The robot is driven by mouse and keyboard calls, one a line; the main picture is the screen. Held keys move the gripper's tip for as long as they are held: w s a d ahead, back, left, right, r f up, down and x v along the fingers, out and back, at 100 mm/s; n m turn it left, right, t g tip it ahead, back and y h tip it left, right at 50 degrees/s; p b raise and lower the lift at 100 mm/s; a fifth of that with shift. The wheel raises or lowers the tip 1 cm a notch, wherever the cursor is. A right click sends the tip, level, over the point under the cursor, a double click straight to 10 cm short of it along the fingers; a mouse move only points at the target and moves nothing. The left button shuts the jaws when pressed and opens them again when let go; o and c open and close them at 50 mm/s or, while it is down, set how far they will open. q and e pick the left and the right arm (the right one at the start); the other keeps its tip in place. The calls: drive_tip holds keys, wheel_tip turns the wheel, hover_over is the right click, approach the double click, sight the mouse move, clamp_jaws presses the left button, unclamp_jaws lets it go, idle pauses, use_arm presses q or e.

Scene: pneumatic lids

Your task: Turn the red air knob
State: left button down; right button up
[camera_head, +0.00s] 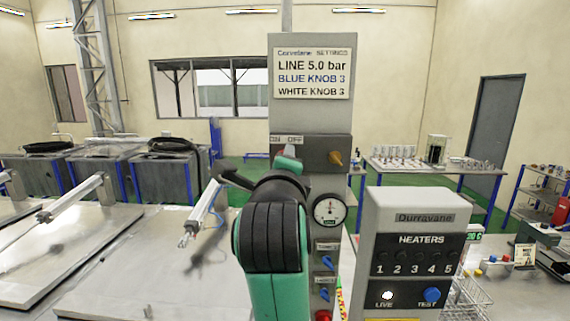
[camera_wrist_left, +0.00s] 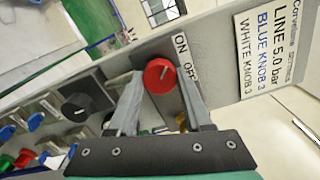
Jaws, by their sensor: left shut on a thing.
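The red air knob (camera_wrist_left: 159,76) shows in the left wrist view beside a label reading ON OFF. It sits between the two grey fingers of my left gripper (camera_wrist_left: 160,84), which is shut on it. A small pale mark shows on the knob's face, but I cannot tell which setting it points to. In the head view my left gripper (camera_head: 288,163) is up against the grey control column (camera_head: 310,110), just below the ON OFF label, and mostly covers the knob. My right gripper is not in view.
The column carries an orange knob (camera_head: 336,158), a pressure gauge (camera_head: 330,210), blue knobs (camera_head: 326,263) and a settings sign (camera_head: 312,73). A heater box (camera_head: 417,220) stands close on the right. Metal lids with cylinders (camera_head: 203,207) lie on the left.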

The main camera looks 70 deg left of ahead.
use_arm(q)
drive_tip(key=shift+c, duration=1.6)
unclamp_jaws()
drive_tip(key=b+v, duration=0.1)
drive_tip(key=v, duration=1)
drive_tip(key=shift+s+d+b, duration=0.2)
drive_tip(key=shift+d+b, duration=0.1)
drive_tip(key=shift+b, duration=0.05)
